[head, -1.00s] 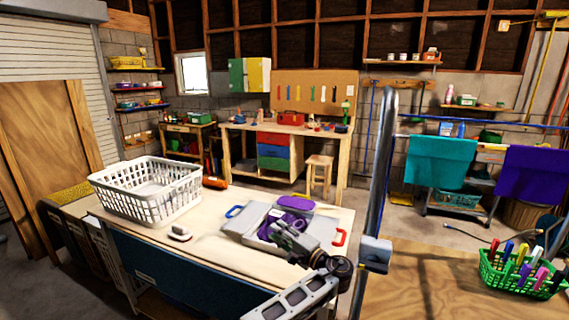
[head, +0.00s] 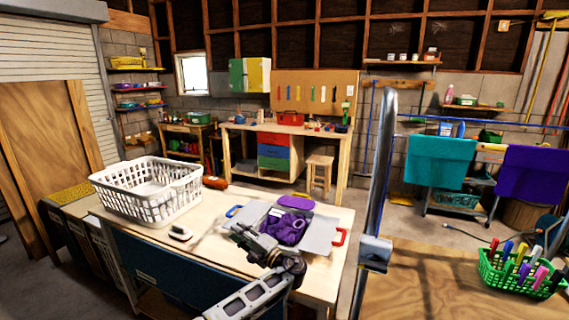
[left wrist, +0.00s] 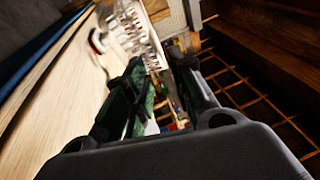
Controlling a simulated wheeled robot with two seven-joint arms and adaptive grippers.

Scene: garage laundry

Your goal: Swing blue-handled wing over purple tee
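The grey folding board lies on the pale table. Its blue-handled wing (head: 252,212) lies out to the left, with the blue handle (head: 234,211) at its outer edge. The purple tee (head: 287,228) lies bunched on the board's middle. The red-handled wing (head: 322,236) lies out to the right. My left gripper (head: 236,230) is over the near part of the blue-handled wing, left of the tee, and partly hides the wing. In the left wrist view its fingers (left wrist: 163,75) stand apart with nothing seen between them. Contact with the wing cannot be told. My right gripper is not in view.
A white laundry basket (head: 150,190) stands at the table's left end. A flat purple piece (head: 296,203) lies behind the tee. A grey upright post (head: 379,200) stands right of the table.

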